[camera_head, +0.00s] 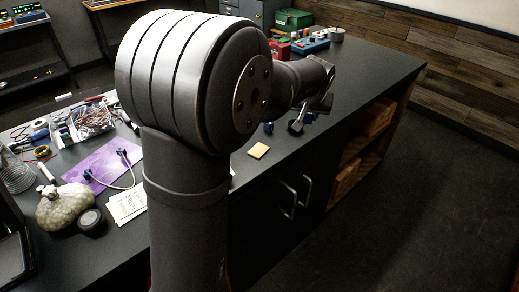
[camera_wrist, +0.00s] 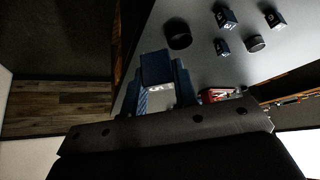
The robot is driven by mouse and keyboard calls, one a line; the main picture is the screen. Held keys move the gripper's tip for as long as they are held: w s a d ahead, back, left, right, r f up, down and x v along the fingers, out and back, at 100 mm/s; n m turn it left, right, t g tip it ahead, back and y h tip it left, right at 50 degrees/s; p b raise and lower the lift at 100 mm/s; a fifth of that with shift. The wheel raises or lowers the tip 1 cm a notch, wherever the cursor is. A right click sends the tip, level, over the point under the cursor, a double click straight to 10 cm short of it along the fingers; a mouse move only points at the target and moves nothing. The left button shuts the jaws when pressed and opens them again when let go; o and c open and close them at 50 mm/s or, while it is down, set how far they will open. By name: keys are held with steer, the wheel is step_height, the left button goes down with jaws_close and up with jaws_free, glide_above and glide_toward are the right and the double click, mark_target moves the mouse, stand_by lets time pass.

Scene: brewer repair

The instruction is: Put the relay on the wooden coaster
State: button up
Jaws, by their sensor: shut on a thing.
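My gripper (camera_head: 308,119) is beyond and to the right of the coaster in the head view, small and partly dark. In the wrist view my gripper (camera_wrist: 161,88) is shut on a dark blue block, which looks like the relay (camera_wrist: 156,67). The relay sits between the two blue fingers. Its lower part is hidden, and I cannot tell its height over the bench.
Several small dark blue cubes, one of them here (camera_wrist: 222,46), and a dark round piece (camera_wrist: 179,37) are near my gripper. A red thing (camera_wrist: 216,94) is behind it. A purple mat (camera_head: 104,167) and a lumpy bag (camera_head: 65,207) lie at left.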

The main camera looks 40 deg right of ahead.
steer(key=a+n, duration=0.2)
steer(key=a, duration=0.6)
glide_above(259, 145)
steer(key=s+a, duration=0.2)
steer(key=shift+t+y, duration=0.3)
steer(key=shift+t, duration=0.1)
steer(key=f, duration=0.7)
steer(key=shift+w+d+f, duration=0.1)
steer(key=shift+d+f, duration=0.1)
steer(key=shift+f, duration=2.15)
steer(key=shift+f, duration=0.15)
steer(key=o, duration=0.9)
steer(key=shift+o, duration=0.2)
